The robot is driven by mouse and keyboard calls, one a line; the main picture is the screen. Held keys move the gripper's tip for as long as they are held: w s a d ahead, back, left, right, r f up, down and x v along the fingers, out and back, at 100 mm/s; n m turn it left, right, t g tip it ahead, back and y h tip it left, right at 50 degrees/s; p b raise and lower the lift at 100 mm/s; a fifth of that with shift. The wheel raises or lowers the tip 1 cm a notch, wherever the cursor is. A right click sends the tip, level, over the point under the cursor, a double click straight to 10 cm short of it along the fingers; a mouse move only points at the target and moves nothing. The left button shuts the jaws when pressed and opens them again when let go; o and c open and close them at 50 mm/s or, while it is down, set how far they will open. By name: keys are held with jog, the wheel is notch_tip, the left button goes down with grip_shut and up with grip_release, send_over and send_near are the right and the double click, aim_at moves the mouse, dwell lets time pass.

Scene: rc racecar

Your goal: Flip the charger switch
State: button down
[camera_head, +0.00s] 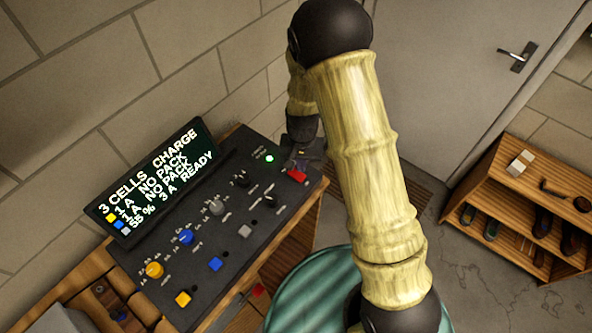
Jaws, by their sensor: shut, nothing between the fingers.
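The charger (200,262) is a dark panel on a wooden bench along the block wall. Its raised screen (155,185) reads "3 CELLS CHARGE", two "NO PACK" lines and "READY". A red switch (297,175) sits at the panel's far right end, and a green light (269,158) glows to its left. My gripper (303,163) is shut and empty, pointing down at that end, right by the red switch. I cannot tell whether it touches the switch. My wrist and fingers are dark and small here, and they cover part of that panel end.
Yellow (155,270), blue (186,237) and grey (217,207) knobs stand on the panel, with coloured square buttons nearer its front edge. A teal ribbed round thing (300,290) is below my arm. A wooden shelf (535,205) stands at right, by a grey door (450,70).

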aim_at(301, 177)
notch_tip(301, 177, up, 3)
jog(key=shift+p, duration=0.95)
jog(key=s+d+r+n+t+b, duration=0.1)
jog(key=s+d+r+t+b, duration=0.1)
jog(key=s+d+r, duration=1)
jog(key=shift+s+d+r+n+t+b, duration=0.2)
jog(key=shift+d+r+n+t+b, duration=0.1)
jog(key=shift+d+r+b, duration=0.45)
jog(key=shift+d+f, duration=0.15)
